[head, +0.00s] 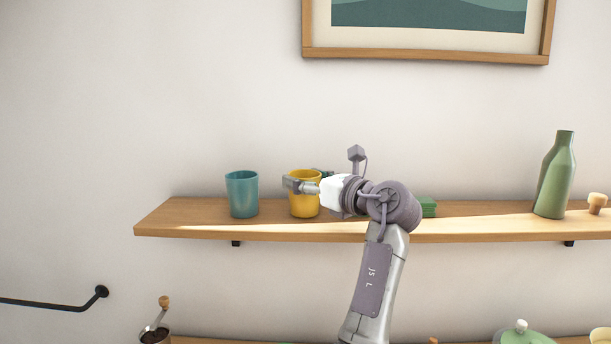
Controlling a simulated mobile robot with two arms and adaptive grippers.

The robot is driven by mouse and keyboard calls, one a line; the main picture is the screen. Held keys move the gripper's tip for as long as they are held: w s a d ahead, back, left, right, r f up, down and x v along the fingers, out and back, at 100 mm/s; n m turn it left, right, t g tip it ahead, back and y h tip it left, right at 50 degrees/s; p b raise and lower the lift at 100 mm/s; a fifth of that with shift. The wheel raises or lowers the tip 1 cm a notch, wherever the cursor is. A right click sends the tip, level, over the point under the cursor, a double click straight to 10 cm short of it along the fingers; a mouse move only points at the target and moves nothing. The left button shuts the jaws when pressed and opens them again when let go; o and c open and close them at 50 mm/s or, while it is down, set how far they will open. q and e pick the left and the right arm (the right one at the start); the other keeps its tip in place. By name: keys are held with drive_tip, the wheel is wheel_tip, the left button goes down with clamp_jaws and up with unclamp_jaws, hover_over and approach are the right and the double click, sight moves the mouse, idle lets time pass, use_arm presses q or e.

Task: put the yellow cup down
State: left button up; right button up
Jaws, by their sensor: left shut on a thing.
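A yellow cup (304,207) is upright at the wooden shelf (180,219), right of a teal cup. Its base appears to be on or very close to the shelf top; I cannot tell if it touches. My left gripper (304,184) reaches in from the right side of the cup and is shut on it near the rim. One finger crosses the cup's front and hides part of its upper wall. My right gripper is not in view.
The teal cup (242,194) stands just left of the yellow cup. A green object (428,207) sits behind my arm. A green bottle (556,176) and a stopper (597,202) stand at the right. A picture frame (430,55) hangs above.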

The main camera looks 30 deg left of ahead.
use_arm(q)
drive_tip(key=shift+f, duration=0.1)
drive_tip(key=o, duration=1.3)
